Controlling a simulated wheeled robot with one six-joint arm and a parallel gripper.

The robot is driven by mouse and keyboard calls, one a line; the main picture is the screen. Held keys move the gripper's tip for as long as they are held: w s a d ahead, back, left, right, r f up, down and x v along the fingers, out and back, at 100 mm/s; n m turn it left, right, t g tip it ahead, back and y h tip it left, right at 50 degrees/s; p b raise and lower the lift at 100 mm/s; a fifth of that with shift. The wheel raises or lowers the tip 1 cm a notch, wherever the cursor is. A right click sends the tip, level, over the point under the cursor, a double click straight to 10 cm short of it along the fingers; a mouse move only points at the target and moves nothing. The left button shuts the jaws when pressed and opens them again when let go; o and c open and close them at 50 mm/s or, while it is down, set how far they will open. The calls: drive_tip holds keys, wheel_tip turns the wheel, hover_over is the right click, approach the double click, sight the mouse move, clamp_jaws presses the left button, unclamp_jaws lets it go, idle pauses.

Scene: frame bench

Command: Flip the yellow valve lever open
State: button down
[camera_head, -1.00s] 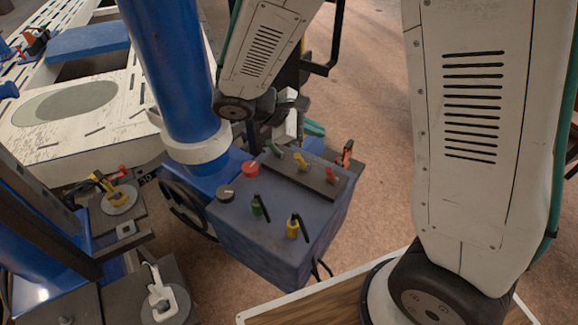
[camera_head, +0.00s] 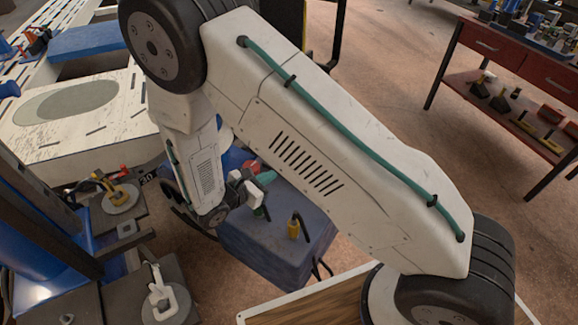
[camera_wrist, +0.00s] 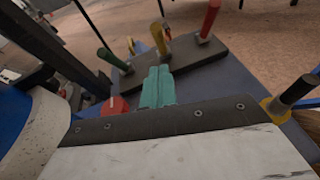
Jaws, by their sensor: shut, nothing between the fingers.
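In the wrist view a yellow lever (camera_wrist: 160,38) stands up from a dark bar (camera_wrist: 180,62), between a green lever (camera_wrist: 110,58) and a red lever (camera_wrist: 210,18). My gripper (camera_wrist: 158,76) has teal fingers, shut and empty, pointing at the bar just short of the yellow lever's base; I cannot tell whether they touch. A separate yellow-based switch with a black handle (camera_wrist: 278,105) is at the right; it also shows in the head view (camera_head: 293,228).
A red knob (camera_wrist: 115,106) is left of my fingers. In the head view, clamps, one yellow (camera_head: 115,190) and one white (camera_head: 158,290), stand on the left fixtures. A red workbench (camera_head: 490,45) stands at the far right. Floor is clear between it and the blue box.

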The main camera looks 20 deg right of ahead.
drive_tip(key=x, duration=1)
drive_tip(key=shift+r, duration=0.15)
